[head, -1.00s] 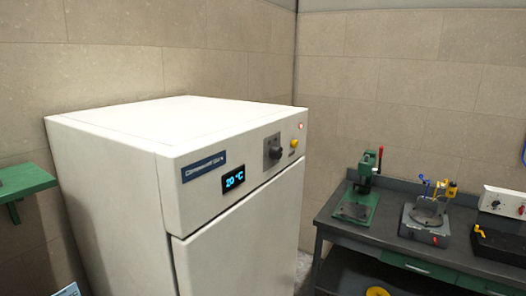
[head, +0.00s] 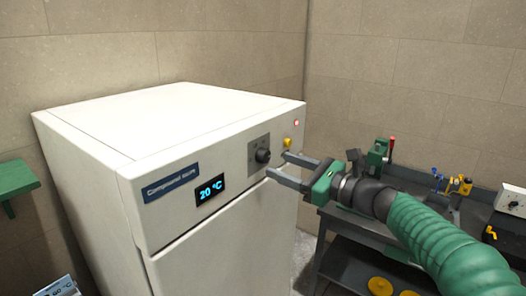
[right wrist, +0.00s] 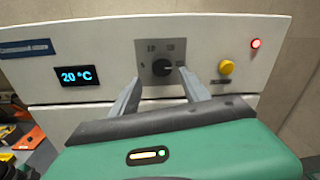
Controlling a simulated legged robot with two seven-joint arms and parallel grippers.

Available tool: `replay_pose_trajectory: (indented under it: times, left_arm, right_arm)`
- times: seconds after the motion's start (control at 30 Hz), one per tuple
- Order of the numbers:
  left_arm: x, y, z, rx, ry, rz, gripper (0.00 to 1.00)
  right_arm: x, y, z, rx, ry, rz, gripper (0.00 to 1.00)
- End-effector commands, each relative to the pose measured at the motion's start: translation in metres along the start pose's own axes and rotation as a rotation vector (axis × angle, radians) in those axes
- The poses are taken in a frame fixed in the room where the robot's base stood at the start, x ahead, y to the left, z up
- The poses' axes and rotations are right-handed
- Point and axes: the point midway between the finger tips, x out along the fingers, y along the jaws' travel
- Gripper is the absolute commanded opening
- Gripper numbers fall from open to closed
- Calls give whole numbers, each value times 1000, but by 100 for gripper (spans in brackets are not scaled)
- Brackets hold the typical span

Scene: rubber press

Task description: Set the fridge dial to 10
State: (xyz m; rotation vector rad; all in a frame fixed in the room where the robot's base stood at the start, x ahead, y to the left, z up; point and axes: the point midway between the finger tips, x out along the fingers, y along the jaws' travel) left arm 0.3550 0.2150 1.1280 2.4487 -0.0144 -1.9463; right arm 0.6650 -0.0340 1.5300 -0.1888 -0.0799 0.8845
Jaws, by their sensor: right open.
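The white fridge (head: 90,150) stands at the left of the head view. Its black dial (head: 262,156) sits on a grey plate on the upper front panel; in the right wrist view the dial (right wrist: 161,67) has a pale pointer mark toward the right. The display (head: 210,190) reads 20 °C, also in the right wrist view (right wrist: 83,75). My right gripper (head: 278,166) is open, its two fingers pointing at the panel just right of the dial in the head view. In the right wrist view its fingers (right wrist: 160,85) lie either side of the dial, apparently not gripping it. My left gripper is not in view.
A yellow button (head: 287,143) and a lit red lamp (head: 296,123) are right of the dial. A dark workbench (head: 400,180) with green and grey tools stands at the right. A green shelf (head: 15,183) is at the far left.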

Motion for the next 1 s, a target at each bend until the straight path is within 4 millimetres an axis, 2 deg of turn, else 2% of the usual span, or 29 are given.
replay_pose_trajectory:
  times: [0.03, 0.23, 0.4, 0.57, 1.0]
  left_arm:
    - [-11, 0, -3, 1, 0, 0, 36]
    - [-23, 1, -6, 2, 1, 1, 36]
    - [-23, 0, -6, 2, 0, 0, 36]
    - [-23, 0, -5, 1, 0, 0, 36]
    - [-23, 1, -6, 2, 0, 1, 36]
  right_arm:
    - [12, -1, 5, 3, -1, 2, 54]
    - [53, 9, 6, -5, 5, 3, 54]
    - [68, 15, 5, -11, 9, 3, 54]
    - [66, 13, 3, -10, 9, 3, 54]
    - [58, 7, 1, -6, 7, -1, 0]
